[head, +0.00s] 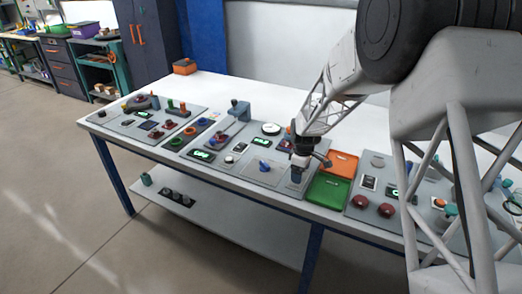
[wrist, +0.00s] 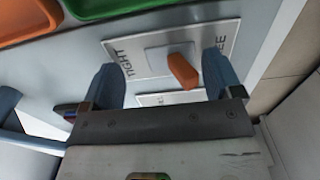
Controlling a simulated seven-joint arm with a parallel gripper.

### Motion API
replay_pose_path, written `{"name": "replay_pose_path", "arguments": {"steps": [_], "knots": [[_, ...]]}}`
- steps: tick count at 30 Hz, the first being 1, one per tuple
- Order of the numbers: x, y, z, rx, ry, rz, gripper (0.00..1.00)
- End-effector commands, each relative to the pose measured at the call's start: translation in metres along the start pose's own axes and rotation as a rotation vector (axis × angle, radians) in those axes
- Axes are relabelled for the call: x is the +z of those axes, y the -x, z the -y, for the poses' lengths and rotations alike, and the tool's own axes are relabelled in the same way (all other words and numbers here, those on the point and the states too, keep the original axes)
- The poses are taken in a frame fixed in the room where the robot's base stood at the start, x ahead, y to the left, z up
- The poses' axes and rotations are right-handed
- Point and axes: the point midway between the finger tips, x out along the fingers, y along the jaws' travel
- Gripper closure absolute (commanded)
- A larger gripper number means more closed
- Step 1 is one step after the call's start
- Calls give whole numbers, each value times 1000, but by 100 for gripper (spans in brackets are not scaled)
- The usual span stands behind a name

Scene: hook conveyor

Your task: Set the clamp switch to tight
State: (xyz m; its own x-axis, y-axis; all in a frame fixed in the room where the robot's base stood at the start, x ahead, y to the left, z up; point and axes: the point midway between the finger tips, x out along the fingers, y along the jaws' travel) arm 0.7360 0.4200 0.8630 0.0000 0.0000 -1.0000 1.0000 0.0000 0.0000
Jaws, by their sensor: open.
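The clamp switch is a small orange lever (wrist: 183,71) on a pale label plate (wrist: 140,50) in the wrist view. TIGHT is printed at the plate's left; a word ending in EE shows at the right, partly hidden by a finger. The lever sits right of the plate's middle, nearer the EE word. My gripper (wrist: 163,66) is open, with one blue-grey finger on each side of the lever and gaps visible on both sides. In the head view my gripper (head: 299,172) is low over the panel beside the trays; the lever is hidden there.
An orange tray (head: 340,163) and a green tray (head: 328,189) lie just right of my gripper. A blue knob (head: 264,166) and other panel controls are to the left. Red buttons (head: 372,205) are to the right. The table's front edge is close.

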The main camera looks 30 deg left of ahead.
Motion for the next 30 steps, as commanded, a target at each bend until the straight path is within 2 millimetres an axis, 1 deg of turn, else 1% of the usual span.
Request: {"name": "replay_pose_path", "arguments": {"steps": [30], "knots": [[0,0,-18,0,0,0,15]]}}
